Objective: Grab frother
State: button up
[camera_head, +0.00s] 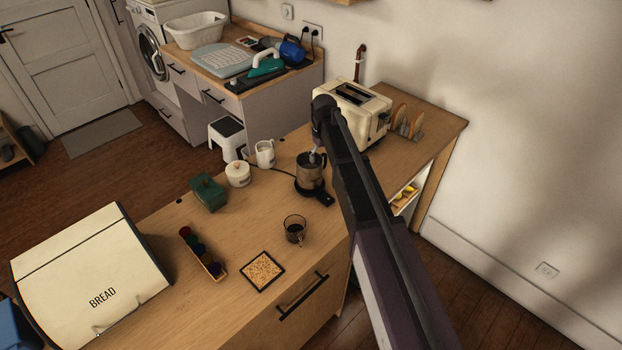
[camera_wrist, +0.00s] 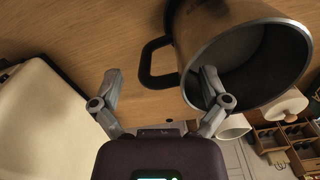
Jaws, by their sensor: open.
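The frother (camera_head: 309,172) is a grey metal jug on a round black base near the counter's back edge. In the wrist view the jug (camera_wrist: 235,25) fills the upper right, its dark open mouth facing the camera and its black handle (camera_wrist: 146,62) toward the left. My gripper (camera_head: 315,152) is above the jug in the head view, partly hidden by my arm. In the wrist view my gripper (camera_wrist: 160,74) is open and empty. The handle lies between the fingertips in the picture. The right fingertip overlaps the jug's rim; I cannot tell whether it touches.
A cream toaster (camera_head: 351,111) stands to the right. A white jug (camera_head: 265,154), a lidded white pot (camera_head: 238,174) and a green box (camera_head: 208,193) stand to the left. A dark glass cup (camera_head: 295,229) and a square coaster (camera_head: 262,271) are in front.

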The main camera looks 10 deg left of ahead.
dwell(0.4)
grip_shut()
jog(key=shift+r+p, duration=0.35)
dwell(0.5)
jog(key=shift+r+p, duration=1.6)
jog(key=shift+r, duration=0.05)
jog(key=s+d, duration=0.3)
jog(key=s, duration=0.4)
jog(key=s+d+r+p, duration=0.1)
jog(key=s+d, duration=0.2)
jog(key=s, duration=0.4)
jog(key=shift+s+d, duration=0.2)
jog(key=shift+d, duration=0.05)
jog(key=shift+s, duration=0.1)
